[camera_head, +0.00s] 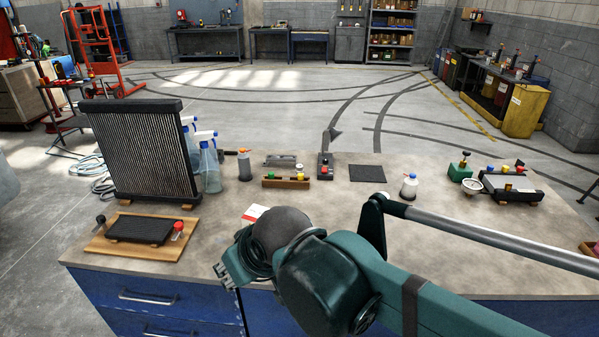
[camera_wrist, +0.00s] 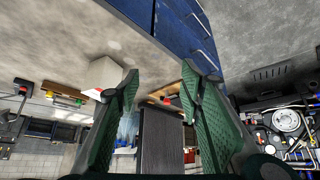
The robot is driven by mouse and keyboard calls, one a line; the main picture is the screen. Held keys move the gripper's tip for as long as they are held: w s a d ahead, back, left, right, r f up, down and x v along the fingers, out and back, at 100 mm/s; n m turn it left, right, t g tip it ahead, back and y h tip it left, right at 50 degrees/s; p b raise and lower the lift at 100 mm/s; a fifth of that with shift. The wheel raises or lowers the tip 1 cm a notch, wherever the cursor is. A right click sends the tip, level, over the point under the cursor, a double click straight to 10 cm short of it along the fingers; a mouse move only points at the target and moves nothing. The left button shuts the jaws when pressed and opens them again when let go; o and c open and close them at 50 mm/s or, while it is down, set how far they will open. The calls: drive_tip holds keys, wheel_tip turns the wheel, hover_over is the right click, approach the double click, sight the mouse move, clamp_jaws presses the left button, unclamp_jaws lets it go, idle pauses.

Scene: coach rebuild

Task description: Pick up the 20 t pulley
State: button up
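No part in view can be surely told as the 20 t pulley. In the wrist view, a round metal wheel (camera_wrist: 287,120) sits among machine parts at the right edge, well to the side of my gripper; I cannot tell whether it is a pulley or its size. My gripper (camera_wrist: 159,72) shows two green fingers spread apart with nothing between them. In the head view my gripper (camera_head: 226,275) is at the bench's front edge, partly hidden by my arm, which also covers part of the bench top.
A white box (camera_head: 254,212) lies near my gripper. Bare bench lies right of centre.

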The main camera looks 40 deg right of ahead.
drive_tip(key=w+d+r+m+h+p, duration=0.1)
drive_tip(key=w+d+r+p, duration=0.1)
drive_tip(key=w+d+r, duration=0.3)
drive_tip(key=w+d+r+m+p, duration=0.1)
drive_tip(key=w+d+r+p, duration=0.15)
drive_tip(key=w, duration=0.55)
drive_tip(key=m+g+h+p, duration=0.25)
drive_tip(key=m+p, duration=0.25)
drive_tip(key=p, duration=0.4)
hover_over(300, 166)
drive_tip(key=s+a, duration=0.2)
drive_tip(key=s, duration=0.1)
wheel_tip(300, 166, down, 15)
drive_tip(key=shift+w+d+r+g+y, duration=0.15)
drive_tip(key=shift+w+r+g+y, duration=0.1)
drive_tip(key=shift+g+y, duration=0.15)
drive_tip(key=shift+f, duration=0.15)
drive_tip(key=shift+x, duration=1.2)
